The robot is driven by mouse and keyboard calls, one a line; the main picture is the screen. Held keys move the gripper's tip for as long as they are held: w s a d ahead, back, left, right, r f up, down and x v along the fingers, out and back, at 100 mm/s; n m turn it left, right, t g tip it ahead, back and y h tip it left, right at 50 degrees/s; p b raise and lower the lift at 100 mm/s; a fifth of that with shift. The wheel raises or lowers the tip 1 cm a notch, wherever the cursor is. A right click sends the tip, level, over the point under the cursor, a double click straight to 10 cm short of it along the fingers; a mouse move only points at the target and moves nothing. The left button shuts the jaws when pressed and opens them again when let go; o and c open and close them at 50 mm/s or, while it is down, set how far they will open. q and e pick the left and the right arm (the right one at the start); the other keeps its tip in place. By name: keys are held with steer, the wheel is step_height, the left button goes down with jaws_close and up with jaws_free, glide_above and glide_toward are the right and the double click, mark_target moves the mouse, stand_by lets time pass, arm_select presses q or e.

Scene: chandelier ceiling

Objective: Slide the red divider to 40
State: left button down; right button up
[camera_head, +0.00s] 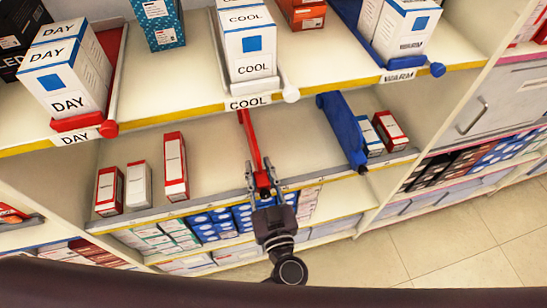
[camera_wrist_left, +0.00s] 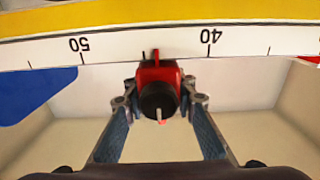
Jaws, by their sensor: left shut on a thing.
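The red divider (camera_head: 250,140) stands on the middle shelf, running from front to back. My left gripper (camera_head: 263,184) is shut on its front end at the shelf edge. In the left wrist view the fingers of my left gripper (camera_wrist_left: 160,97) flank the divider's dark round knob, below the red block of the red divider (camera_wrist_left: 156,72). Its red pointer overlaps the scale strip (camera_wrist_left: 115,45), whose numbers appear upside down. My right gripper is not in view.
A blue divider (camera_head: 342,130) stands to the right, with boxes (camera_head: 391,131) beyond it. Red-and-white boxes (camera_head: 174,165) stand to the left. Shelf space on both sides of the red divider is bare. The shelf above holds DAY, COOL (camera_head: 247,45) and WARM boxes.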

arm_select(q)
steer(key=a+p, duration=0.1)
steer(key=s+a+p, duration=0.1)
steer(key=a, duration=0.1)
steer(key=shift+a+r, duration=0.15)
steer(key=shift+a, duration=0.05)
steer(key=shift+s+a, duration=0.15)
steer(key=shift+a, duration=0.15)
steer(key=shift+f, duration=0.2)
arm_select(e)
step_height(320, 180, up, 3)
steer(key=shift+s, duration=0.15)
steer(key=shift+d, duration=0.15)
arm_select(q)
steer(key=c, duration=1.6)
jaws_free()
steer(key=shift+d, duration=0.1)
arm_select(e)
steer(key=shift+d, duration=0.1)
arm_select(q)
steer(key=v, duration=1.2)
